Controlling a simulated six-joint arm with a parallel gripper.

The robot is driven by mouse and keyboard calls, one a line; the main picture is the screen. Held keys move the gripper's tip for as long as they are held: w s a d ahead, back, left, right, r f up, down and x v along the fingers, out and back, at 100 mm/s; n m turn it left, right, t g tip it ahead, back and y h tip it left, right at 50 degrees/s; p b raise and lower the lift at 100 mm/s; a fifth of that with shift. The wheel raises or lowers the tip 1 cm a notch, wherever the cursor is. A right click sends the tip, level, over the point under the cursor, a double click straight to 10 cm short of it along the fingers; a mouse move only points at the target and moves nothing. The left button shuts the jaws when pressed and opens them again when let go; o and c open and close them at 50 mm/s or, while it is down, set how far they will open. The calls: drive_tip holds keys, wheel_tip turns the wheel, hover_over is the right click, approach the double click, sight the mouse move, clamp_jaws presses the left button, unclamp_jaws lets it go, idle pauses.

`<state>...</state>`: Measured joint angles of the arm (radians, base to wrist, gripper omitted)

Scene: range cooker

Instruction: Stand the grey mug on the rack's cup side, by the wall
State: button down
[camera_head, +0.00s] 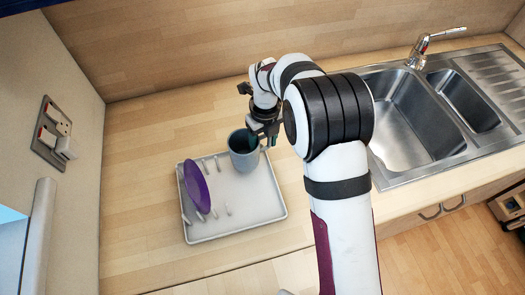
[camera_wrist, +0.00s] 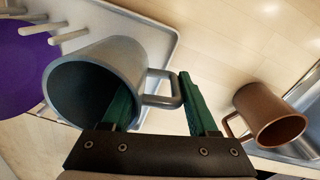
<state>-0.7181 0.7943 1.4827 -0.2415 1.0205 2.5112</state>
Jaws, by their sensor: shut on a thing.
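The grey mug (camera_head: 243,151) is at the far right part of the pale rack (camera_head: 262,207), mouth up in the head view. It also shows in the wrist view (camera_wrist: 92,72), with its handle towards the fingers. My gripper (camera_head: 266,138) is shut on the mug's handle side. In the wrist view my gripper (camera_wrist: 158,82) has one green finger inside the mug's mouth and the other outside, beyond the handle. Whether the mug's base touches the rack cannot be told. The rack also shows in the wrist view (camera_wrist: 160,40).
A purple plate (camera_head: 197,184) stands among pegs on the rack's left side. A socket (camera_head: 52,130) is on the left wall. Counter behind the rack is clear.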

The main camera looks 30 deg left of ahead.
sight(263, 148)
wheel_tip(263, 148, down, 4)
drive_tip(key=shift+a+r, duration=0.1)
drive_tip(key=shift+c, duration=0.8)
unclamp_jaws()
wheel_tip(263, 148, up, 12)
drive_tip(key=shift+w+f, duration=0.1)
drive_tip(key=shift+d+r, duration=0.3)
drive_tip(key=shift+d, duration=0.05)
drive_tip(key=s+d+r+n, duration=0.3)
drive_tip(key=s+d+n, duration=0.1)
drive_tip(key=d, duration=0.4)
drive_tip(key=s+d+r+n+y, duration=0.1)
drive_tip(key=s+d+r+n, duration=0.25)
drive_tip(key=d, duration=0.35)
drive_tip(key=s+d+r+n, duration=0.3)
drive_tip(key=s+d+n, duration=0.1)
drive_tip(key=d, duration=0.4)
drive_tip(key=s+d+f+n, duration=0.1)
drive_tip(key=s+d+n, duration=0.1)
drive_tip(key=s, duration=0.3)
drive_tip(key=s+d+f+n, duration=0.1)
drive_tip(key=s+d+n, duration=0.1)
drive_tip(key=s+n, duration=0.3)
drive_tip(key=shift+s+f+y, duration=0.3)
drive_tip(key=shift+f+y, duration=0.1)
